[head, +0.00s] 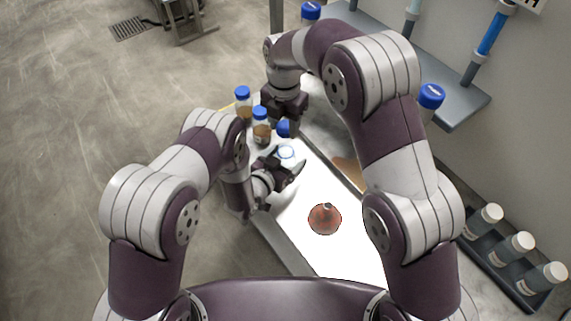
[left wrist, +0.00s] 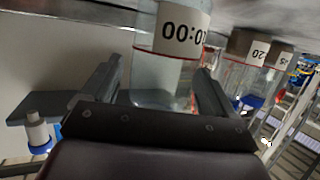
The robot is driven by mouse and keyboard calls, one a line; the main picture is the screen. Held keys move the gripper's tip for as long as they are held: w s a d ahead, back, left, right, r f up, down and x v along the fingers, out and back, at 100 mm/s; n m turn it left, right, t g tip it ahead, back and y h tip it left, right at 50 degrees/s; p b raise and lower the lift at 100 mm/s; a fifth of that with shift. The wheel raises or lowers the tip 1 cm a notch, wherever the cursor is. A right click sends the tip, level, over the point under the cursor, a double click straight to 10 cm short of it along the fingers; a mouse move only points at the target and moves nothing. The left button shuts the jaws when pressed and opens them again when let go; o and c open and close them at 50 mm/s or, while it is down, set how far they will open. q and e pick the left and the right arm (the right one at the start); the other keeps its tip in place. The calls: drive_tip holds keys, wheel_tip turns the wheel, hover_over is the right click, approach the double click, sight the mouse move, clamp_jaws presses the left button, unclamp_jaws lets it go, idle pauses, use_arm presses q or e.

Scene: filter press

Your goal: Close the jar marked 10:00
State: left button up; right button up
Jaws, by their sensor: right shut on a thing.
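The jar marked 10:00 (left wrist: 165,75) stands between the fingers of my left gripper in the left wrist view, where it looks clear and its label is upside down. My right gripper (head: 286,118) is shut on a blue lid (head: 284,129), just behind the jar. Its fingertips are partly hidden.
Two blue-lidded jars with brown contents (head: 243,100) (head: 261,126) stand to the left of my right gripper.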

use_arm(q)
drive_tip(key=c, duration=1.4)
use_arm(e)
hover_over(284, 144)
drive_tip(key=s, duration=0.2)
drive_tip(key=shift+w+f, duration=0.1)
drive_tip(key=shift+f, duration=2.4)
drive_tip(key=shift+d+f, duration=0.1)
drive_tip(key=shift+f, duration=0.05)
drive_tip(key=shift+f, duration=0.75)
drive_tip(key=shift+f, duration=0.5)
